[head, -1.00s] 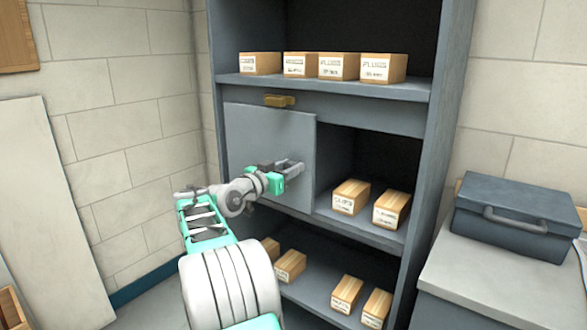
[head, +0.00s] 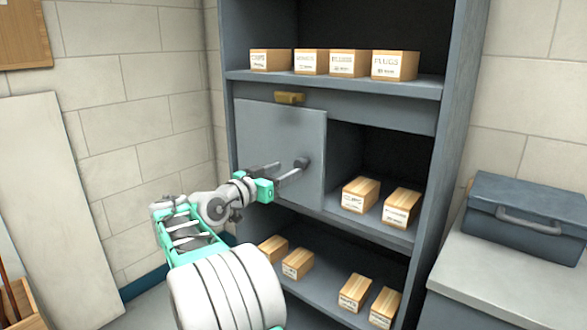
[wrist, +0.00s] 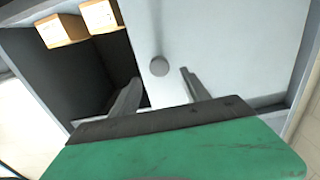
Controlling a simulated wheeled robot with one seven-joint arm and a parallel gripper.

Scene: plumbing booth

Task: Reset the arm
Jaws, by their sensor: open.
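My gripper (head: 289,168) is in front of the grey sliding door (head: 272,125) of the shelf's middle compartment. It is open and empty. A dark round knob (head: 301,163) stands out from the door close to the fingertips. In the wrist view the two fingers of my gripper (wrist: 160,77) are spread, and the knob (wrist: 159,66) shows between and beyond their tips with a gap on each side. The door covers the left part of the compartment; the right part is open. What lies behind the door is hidden.
Labelled wooden boxes stand on the top shelf (head: 330,86), and two (head: 361,194) are in the middle compartment. Several more are on the lower shelf (head: 322,283). A dark toolbox (head: 527,215) sits on a grey cabinet at right. A pale board (head: 40,190) leans at left.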

